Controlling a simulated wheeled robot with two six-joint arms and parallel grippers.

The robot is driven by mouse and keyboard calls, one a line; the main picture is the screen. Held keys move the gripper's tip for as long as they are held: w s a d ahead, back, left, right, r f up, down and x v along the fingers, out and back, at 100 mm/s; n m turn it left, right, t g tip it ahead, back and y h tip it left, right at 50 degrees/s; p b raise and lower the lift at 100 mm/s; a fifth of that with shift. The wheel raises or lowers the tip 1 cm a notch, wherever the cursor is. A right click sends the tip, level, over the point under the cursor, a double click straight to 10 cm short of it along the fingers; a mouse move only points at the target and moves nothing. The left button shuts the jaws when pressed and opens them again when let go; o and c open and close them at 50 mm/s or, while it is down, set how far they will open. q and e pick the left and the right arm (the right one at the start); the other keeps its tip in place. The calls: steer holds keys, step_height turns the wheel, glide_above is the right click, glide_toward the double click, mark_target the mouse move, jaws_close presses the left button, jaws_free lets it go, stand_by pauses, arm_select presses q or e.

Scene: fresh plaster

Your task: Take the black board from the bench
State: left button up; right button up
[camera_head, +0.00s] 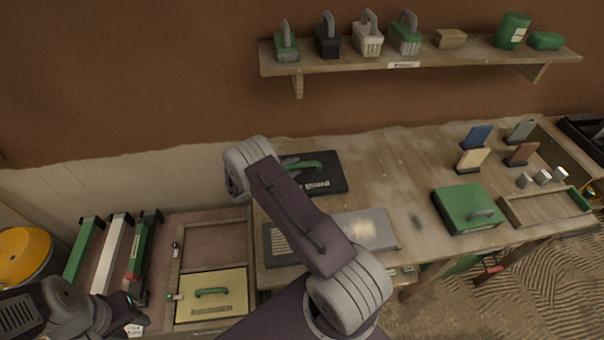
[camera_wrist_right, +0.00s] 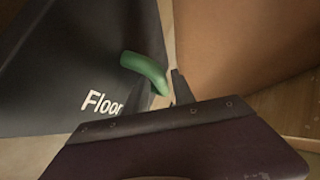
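The black board (camera_head: 329,176) lies at the back left of the bench (camera_head: 385,165), with a green handle (camera_head: 310,165) and white lettering. The board (camera_wrist_right: 45,70) also fills the left of the right wrist view, where its lettering reads "Floor". My right arm crosses in front of the board's left part in the head view and hides the right gripper there. In the right wrist view my right gripper (camera_wrist_right: 160,93) is at one end of the green handle (camera_wrist_right: 145,70). Its fingers stand apart beside the handle; whether they grip is unclear. My left gripper (camera_head: 128,303) is low at the far left, away from the board.
A wall shelf (camera_head: 430,62) with several tools hangs above the bench. A grey board with pale plaster (camera_head: 372,229), a green box (camera_head: 466,210) and small upright blocks (camera_head: 474,158) are on the bench. A yellow board (camera_head: 210,296) lies in the lower left tray.

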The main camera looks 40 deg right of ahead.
mark_target(303, 170)
steer(key=x, duration=0.2)
steer(key=shift+d+f, duration=0.1)
steer(key=shift+d, duration=0.2)
steer(key=shift+a, duration=0.1)
jaws_close()
stand_by(1.0)
